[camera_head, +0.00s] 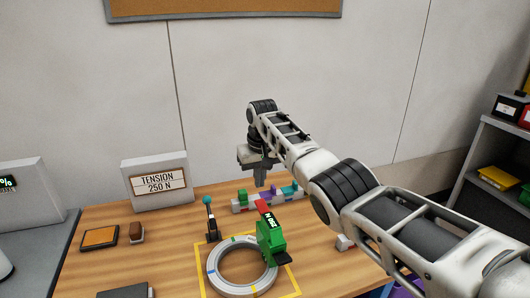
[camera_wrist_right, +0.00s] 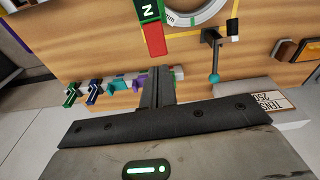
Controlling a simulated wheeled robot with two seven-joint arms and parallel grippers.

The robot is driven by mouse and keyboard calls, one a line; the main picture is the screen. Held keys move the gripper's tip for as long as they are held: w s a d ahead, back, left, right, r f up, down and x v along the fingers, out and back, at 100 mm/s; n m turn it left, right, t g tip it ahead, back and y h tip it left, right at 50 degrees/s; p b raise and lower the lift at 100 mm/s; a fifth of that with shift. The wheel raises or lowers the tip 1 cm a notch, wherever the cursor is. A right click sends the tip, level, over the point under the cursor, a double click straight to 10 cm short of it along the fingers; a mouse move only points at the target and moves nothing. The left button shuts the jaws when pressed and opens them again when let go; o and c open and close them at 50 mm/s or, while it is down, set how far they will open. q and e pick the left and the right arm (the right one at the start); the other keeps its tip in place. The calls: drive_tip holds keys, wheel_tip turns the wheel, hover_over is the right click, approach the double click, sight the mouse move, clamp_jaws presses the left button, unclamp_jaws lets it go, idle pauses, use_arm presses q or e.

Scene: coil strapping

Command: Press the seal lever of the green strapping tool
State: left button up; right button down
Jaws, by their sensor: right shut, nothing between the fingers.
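The green strapping tool (camera_head: 270,240) stands upright on the right side of the grey coil (camera_head: 215,272) on the table. Its red lever (camera_head: 262,206) sticks out at the top. In the right wrist view, the green tool (camera_wrist_right: 147,10) is cut off by the top edge, with the red lever (camera_wrist_right: 156,41) below it. My right gripper (camera_head: 260,184) points down above and behind the red lever, apart from it. Its fingers (camera_wrist_right: 156,78) are shut and empty. My left gripper is not in view.
A post with a teal knob (camera_head: 207,201) stands beside the coil. Several coloured clips (camera_head: 287,194) lie on a rack behind the tool. A tension sign (camera_head: 157,184) stands at the back left. A yellow outline (camera_head: 292,283) surrounds the coil.

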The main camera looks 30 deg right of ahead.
wheel_tip(320, 180, up, 8)
drive_tip(key=s, duration=0.2)
drive_tip(key=shift+s+a+f, duration=0.1)
drive_tip(key=shift+s+f, duration=0.05)
idle(0.7)
